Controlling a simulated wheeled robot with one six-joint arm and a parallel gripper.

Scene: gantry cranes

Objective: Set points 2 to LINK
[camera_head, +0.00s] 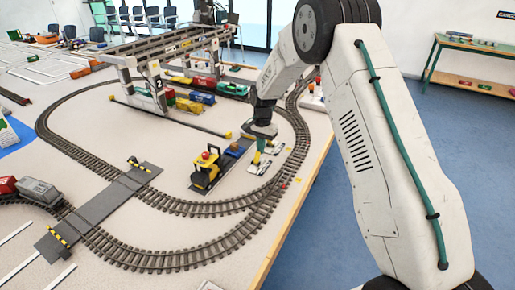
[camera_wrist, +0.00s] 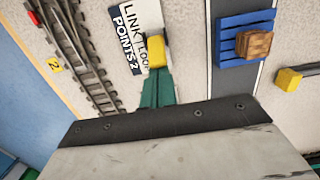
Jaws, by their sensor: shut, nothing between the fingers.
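The white POINTS 2 plate (camera_wrist: 140,30) carries the words LINK and LOOP and a dark label strip in the wrist view. Its lever cannot be made out; my gripper covers part of the plate. My gripper (camera_wrist: 156,52) has teal fingers with yellow tips, shut with nothing between them, and its tips overlap the plate's lower right part. In the head view my gripper (camera_head: 258,158) points down just above a small white plate (camera_head: 260,168) near the table's right side. Whether the tips touch anything cannot be told.
A curved track (camera_wrist: 88,60) runs left of the plate. A blue flat wagon (camera_wrist: 230,42) with a wooden block stands to the right, behind a yellow locomotive (camera_head: 206,170). The gantry crane (camera_head: 150,55) stands farther back. The table edge (camera_head: 295,225) is close on the right.

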